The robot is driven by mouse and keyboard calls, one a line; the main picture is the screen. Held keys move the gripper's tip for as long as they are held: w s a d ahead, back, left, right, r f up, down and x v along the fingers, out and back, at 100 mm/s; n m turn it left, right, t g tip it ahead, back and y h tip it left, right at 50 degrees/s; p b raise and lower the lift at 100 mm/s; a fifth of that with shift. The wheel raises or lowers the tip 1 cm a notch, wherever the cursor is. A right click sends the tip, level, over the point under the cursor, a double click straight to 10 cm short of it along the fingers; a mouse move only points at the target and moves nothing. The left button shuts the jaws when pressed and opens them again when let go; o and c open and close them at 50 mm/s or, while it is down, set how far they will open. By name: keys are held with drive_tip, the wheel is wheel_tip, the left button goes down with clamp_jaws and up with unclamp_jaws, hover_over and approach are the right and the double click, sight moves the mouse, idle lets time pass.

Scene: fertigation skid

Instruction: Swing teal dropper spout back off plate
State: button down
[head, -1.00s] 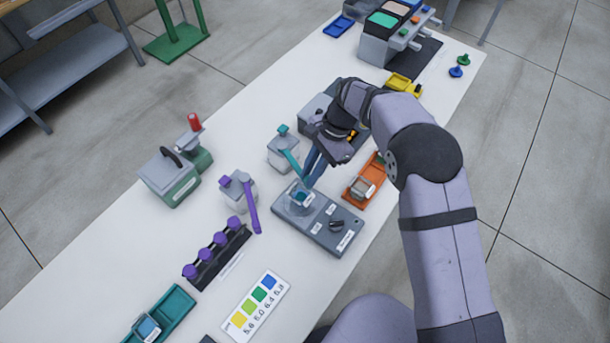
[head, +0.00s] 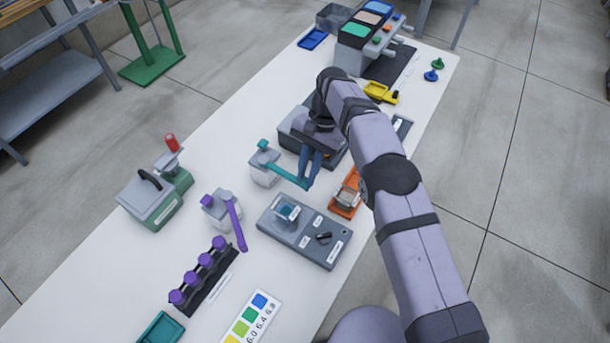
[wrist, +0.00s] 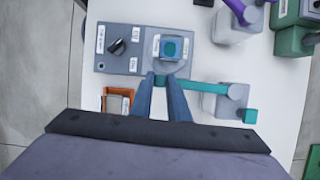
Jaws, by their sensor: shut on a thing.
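The teal dropper spout (head: 287,174) reaches from its pale grey dropper body (head: 262,166) to my gripper (head: 306,184). My gripper is shut on the spout's free end; the wrist view shows the blue fingers (wrist: 161,80) at the tip of the teal spout (wrist: 198,86). The spout tip is just off the edge of the round plate on the grey stirrer unit (head: 300,238). A small vessel with teal contents (head: 287,211) stands on the plate; it also shows in the wrist view (wrist: 171,47).
A purple-spout dropper (head: 222,212) stands left of the stirrer. An orange tray (head: 345,196) lies to the right, close to my arm. A dark grey box (head: 295,124) is behind my gripper. Purple-capped vials (head: 204,262) and a colour chart (head: 246,322) are in front.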

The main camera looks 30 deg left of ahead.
drive_tip(key=shift+w, duration=0.25)
idle(0.3)
drive_tip(key=c, duration=1.7)
unclamp_jaws()
drive_tip(key=shift+r+b, duration=0.35)
drive_tip(key=shift+r, duration=0.2)
drive_tip(key=shift+r+p, duration=1.65)
drive_tip(key=shift+r, duration=2.85)
